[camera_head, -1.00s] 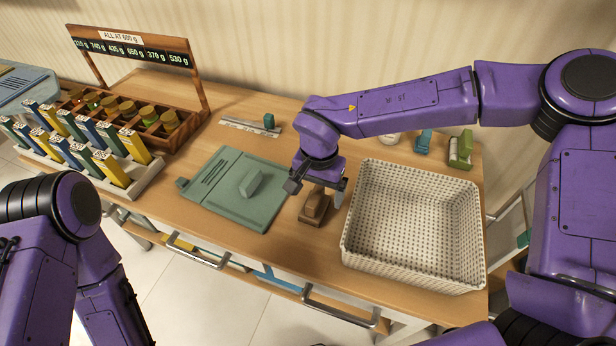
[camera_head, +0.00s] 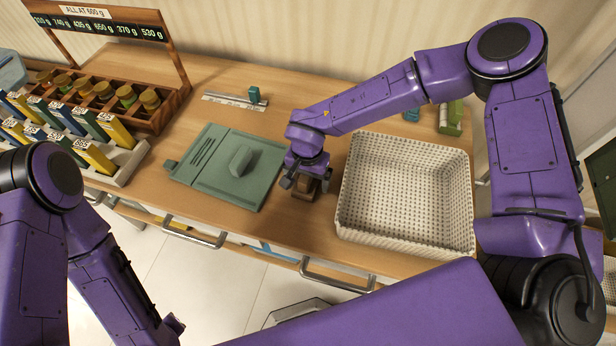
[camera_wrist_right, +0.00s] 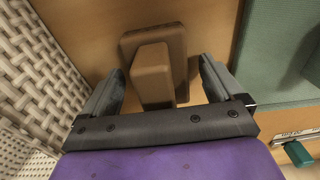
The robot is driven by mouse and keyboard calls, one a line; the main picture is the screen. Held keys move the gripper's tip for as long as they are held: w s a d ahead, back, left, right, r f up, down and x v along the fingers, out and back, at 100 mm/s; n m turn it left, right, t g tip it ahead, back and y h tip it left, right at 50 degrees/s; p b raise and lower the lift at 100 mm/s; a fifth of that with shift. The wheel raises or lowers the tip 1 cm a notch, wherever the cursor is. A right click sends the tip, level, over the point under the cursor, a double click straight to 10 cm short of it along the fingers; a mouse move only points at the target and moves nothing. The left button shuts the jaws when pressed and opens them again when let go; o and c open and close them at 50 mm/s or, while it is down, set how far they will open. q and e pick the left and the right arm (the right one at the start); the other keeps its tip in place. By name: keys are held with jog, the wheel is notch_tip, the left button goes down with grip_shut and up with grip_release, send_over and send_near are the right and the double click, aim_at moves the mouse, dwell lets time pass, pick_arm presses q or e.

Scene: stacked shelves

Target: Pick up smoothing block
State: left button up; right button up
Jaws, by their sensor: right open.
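A brown block with a raised grip (camera_head: 304,190) stands on the wooden table beneath my right gripper (camera_head: 306,184); I take it for the smoothing block. In the right wrist view, the block's raised grip (camera_wrist_right: 152,73) stands between the two open fingers (camera_wrist_right: 160,82), with visible gaps on both sides. Its wider flat base (camera_wrist_right: 178,42) lies beyond the grip. In the head view, the gripper hides much of the block. My left arm shows at the left, but its gripper is not in view.
A white woven basket (camera_head: 345,222) stands close to the right of the block. A green board (camera_head: 215,184) with a green block (camera_head: 240,161) lies to the left. A wooden rack (camera_head: 182,92) with jars and several coloured boxes (camera_head: 96,156) stand farther left.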

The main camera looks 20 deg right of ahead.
jog(key=shift+s, duration=0.1)
jog(key=shift+r, duration=0.1)
jog(key=c, duration=1.2)
notch_tip(320, 180, up, 3)
jog(key=shift+f, duration=0.1)
jog(key=s+d+r+b, duration=0.1)
jog(key=s+r, duration=0.2)
jog(key=s, duration=0.1)
jog(key=s+r, duration=0.3)
jog(key=s, duration=0.2)
jog(key=s+d+r+b, duration=0.1)
jog(key=s+r, duration=0.3)
jog(key=shift+s+d+r+b, duration=0.1)
jog(key=shift+s+d+b, duration=0.2)
jog(key=shift+s, duration=0.1)
